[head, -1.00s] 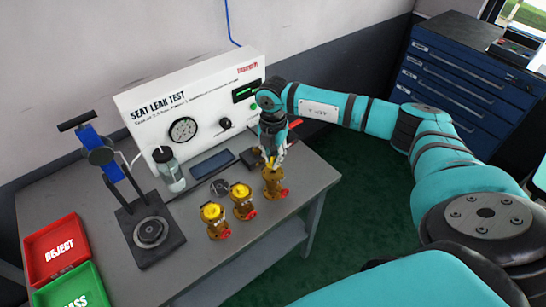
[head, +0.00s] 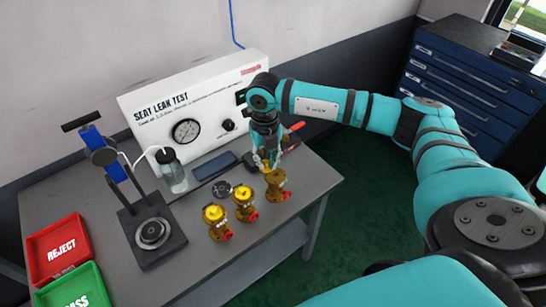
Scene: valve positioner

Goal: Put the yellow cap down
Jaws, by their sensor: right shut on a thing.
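My right gripper (head: 266,160) points down near the rightmost brass valve (head: 276,187). It is shut on the yellow cap (head: 266,168), of which only a small part shows between the fingers. The cap is just behind and left of that valve's top in the picture; I cannot tell whether it touches anything. The rightmost valve stands upright with a brassy, uncapped-looking top. Two more brass valves, with yellow tops, stand to its left: the middle one (head: 244,204) and the left one (head: 216,224). My left gripper is not in view.
The grey bench (head: 300,180) has free room at its right edge. Behind the valves stand the seat leak test panel (head: 190,110), a dark flat pad (head: 215,166) and a small dark round part (head: 222,189). A clamp stand (head: 150,235) and the red reject tray (head: 58,245) are left.

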